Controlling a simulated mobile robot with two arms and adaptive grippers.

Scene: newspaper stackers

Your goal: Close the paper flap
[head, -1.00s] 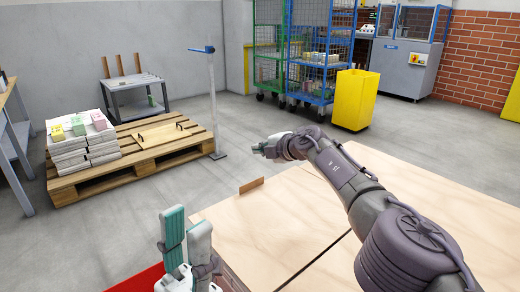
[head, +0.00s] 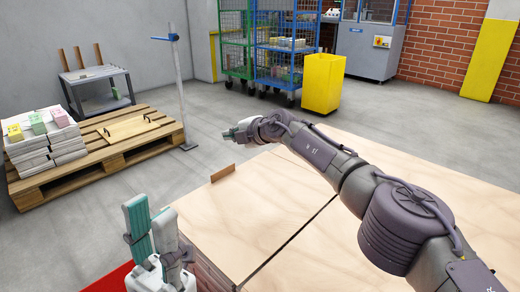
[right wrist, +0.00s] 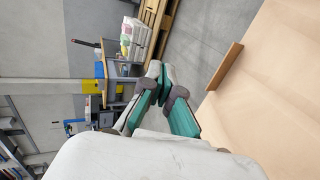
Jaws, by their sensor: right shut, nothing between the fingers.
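A small upright brown flap-like strip (head: 222,173) stands at the far left edge of a large flat box top (head: 290,185) of pale wood or board. I cannot tell whether it is the paper flap. It also shows in the right wrist view (right wrist: 224,66). My right gripper (head: 232,135) is beyond the far edge of the top, above and apart from the strip. In the right wrist view its fingertips (right wrist: 154,70) meet, with nothing between them. My left gripper (head: 148,208) points up at the lower left, beside the box, its fingers apart and empty.
A pallet (head: 110,165) with paper stacks (head: 45,148) and a thin metal post (head: 180,90) stand at the back left. A yellow bin (head: 322,83) and blue wire cage (head: 285,50) stand behind. Grey floor lies clear between. Something red lies below my left gripper.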

